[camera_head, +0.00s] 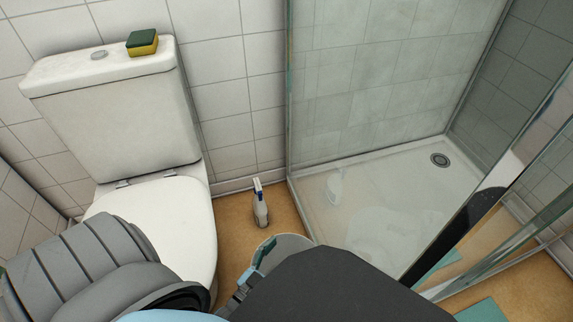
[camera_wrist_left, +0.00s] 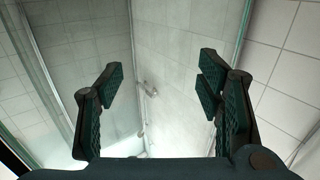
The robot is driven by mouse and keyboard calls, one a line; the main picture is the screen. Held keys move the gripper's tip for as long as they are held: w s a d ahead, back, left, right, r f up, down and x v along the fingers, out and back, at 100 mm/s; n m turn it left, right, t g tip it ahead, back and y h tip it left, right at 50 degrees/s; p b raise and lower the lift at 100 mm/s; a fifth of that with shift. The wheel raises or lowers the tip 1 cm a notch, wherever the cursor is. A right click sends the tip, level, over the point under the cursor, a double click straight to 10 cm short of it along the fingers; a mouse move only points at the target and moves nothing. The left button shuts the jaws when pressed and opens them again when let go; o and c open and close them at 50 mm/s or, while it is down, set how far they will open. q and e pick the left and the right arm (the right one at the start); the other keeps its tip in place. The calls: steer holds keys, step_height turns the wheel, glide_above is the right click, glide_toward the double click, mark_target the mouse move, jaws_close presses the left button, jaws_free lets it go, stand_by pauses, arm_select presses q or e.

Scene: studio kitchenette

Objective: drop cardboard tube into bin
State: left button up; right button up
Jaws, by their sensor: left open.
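No cardboard tube shows in either view. A grey rounded edge (camera_head: 291,241) shows on the floor between the toilet and the shower. It may be the bin, but my arm and gripper hide most of it, so I cannot tell. My left gripper (camera_head: 256,264) shows in part at the bottom of the head view, in front of that edge. In the left wrist view my left gripper (camera_wrist_left: 162,100) is open, its green-padded fingers wide apart with nothing between them. My right gripper is not in view.
A white toilet (camera_head: 165,215) stands at the left with a green and yellow sponge (camera_head: 142,43) on its cistern. A spray bottle (camera_head: 260,205) stands on the floor by the wall. A glass-walled shower tray (camera_head: 385,190) is at the right.

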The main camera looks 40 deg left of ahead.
arm_select(q)
steer(key=s, duration=1.2)
steer(key=shift+d, duration=0.15)
